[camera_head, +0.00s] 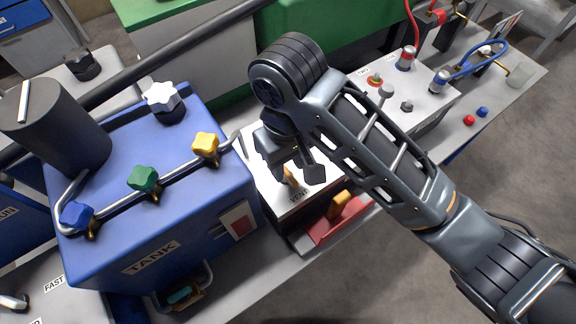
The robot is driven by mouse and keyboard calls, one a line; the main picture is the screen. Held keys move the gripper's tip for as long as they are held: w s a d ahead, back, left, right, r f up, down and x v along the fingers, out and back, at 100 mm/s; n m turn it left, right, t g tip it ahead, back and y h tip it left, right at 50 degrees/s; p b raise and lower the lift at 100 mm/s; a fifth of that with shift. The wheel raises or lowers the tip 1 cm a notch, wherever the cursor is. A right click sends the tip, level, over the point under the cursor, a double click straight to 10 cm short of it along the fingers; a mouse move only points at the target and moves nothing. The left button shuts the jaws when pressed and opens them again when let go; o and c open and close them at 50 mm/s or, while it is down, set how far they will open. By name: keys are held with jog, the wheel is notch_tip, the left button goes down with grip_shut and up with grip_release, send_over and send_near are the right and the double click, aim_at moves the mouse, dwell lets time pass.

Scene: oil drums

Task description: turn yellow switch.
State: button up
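A small yellow-orange switch lever (288,177) stands on a white-topped box (283,206) whose label seems to read "VENT". My gripper (296,168) is above this box, fingers pointing down. Its fingers look apart, one at the left and one at the right, with the lever just below and between them in the picture. I cannot tell whether a finger touches the lever, and its upper part may be hidden. A yellow star-shaped knob (206,144) also sits on the pipe of the blue tank, left of my gripper and apart from it.
The blue tank (165,235) carries green (143,179), blue (77,215) and white (161,95) knobs. A red tray (342,222) with a yellow piece lies right of the box. A white panel (430,100) with buttons and plugs stands behind my arm.

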aim_at(288, 173)
notch_tip(288, 173, up, 3)
jog(key=shift+w+f+p, duration=0.1)
jog(key=shift+f+p, duration=0.05)
jog(key=shift+p, duration=0.45)
jog(key=shift+r, duration=1.15)
